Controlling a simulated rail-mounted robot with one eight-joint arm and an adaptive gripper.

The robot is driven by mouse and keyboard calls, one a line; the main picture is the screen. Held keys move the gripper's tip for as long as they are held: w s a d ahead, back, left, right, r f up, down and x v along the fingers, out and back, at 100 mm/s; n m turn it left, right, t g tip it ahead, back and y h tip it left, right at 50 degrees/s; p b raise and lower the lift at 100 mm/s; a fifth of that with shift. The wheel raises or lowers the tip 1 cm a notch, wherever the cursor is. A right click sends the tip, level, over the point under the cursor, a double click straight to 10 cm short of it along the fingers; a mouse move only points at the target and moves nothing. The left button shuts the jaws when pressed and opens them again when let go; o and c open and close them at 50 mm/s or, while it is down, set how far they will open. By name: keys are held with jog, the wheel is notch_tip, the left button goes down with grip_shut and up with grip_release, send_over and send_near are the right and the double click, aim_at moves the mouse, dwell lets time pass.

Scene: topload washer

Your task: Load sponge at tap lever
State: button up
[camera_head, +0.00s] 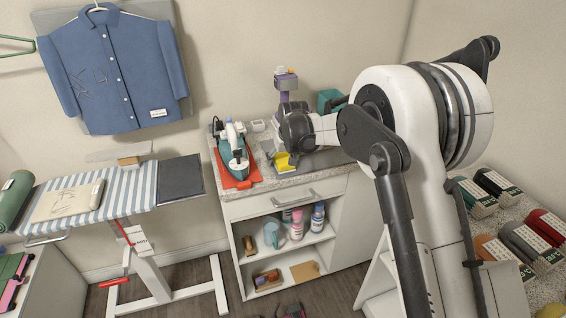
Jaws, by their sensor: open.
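My gripper (287,148) is at the end of my white arm, over the back counter. Its dark wrist hides much of what lies behind it, and its fingers are small and partly hidden. A yellow object (283,163), which may be the sponge, is on the counter just below the gripper. I cannot tell whether they touch. I cannot make out a tap lever; a grey and purple upright object (286,82) stands behind the gripper.
A teal iron (234,150) stands on a red mat (226,178) left of the gripper. A teal box (329,99) is behind my arm. Open shelves below hold a mug (272,234) and bottles. A striped ironing board (118,188) is at left; coloured packs (498,183) are at right.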

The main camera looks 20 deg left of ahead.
jog(key=shift+c, duration=0.5)
jog(key=c, duration=1)
